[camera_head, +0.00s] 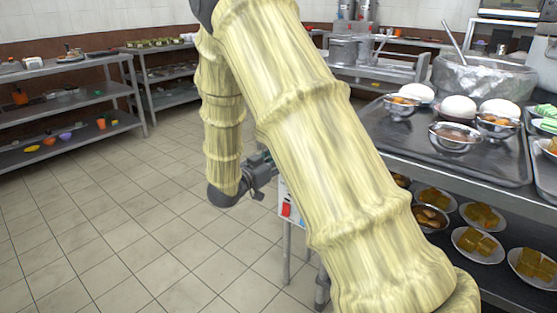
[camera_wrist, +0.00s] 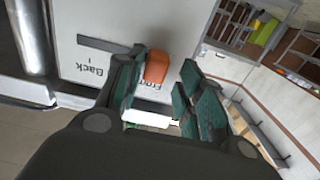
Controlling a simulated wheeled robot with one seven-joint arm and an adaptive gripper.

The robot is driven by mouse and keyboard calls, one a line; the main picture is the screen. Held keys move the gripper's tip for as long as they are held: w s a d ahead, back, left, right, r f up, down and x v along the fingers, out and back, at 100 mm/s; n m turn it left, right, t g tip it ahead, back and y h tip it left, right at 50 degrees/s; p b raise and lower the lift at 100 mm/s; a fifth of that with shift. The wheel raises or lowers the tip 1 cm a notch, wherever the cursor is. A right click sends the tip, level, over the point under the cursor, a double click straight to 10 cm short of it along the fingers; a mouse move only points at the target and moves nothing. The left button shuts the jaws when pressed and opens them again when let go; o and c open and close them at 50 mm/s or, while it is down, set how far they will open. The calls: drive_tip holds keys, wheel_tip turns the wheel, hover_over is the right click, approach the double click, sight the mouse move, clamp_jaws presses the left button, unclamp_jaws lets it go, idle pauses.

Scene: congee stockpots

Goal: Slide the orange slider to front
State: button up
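The orange slider (camera_wrist: 157,66) stands out from a white panel (camera_wrist: 100,20) in the wrist view. A dark slot (camera_wrist: 100,44) runs left from near it. The panel carries an upside-down "Back" label (camera_wrist: 91,70) at left and a "Front" label to its right, partly covered by my left finger. My gripper (camera_wrist: 160,88) is open, with dark green finger pads. The slider shows between the fingers, close beside the left one; I cannot tell whether they touch. In the head view my gripper (camera_head: 264,172) is beside the panel (camera_head: 290,205), mostly hidden by my arm.
A metal table holds a dark tray (camera_head: 480,165) with bowls and white buns at right, with plates (camera_head: 478,243) on the shelf below. Shelving (camera_head: 60,105) stands at back left. The tiled floor (camera_head: 120,220) at left is clear. A metal cylinder (camera_wrist: 35,40) is left of the panel.

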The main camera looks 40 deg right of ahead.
drive_tip(key=shift+s, duration=0.1)
drive_tip(key=v, duration=1.2)
drive_tip(key=shift+f, duration=0.1)
idle(0.4)
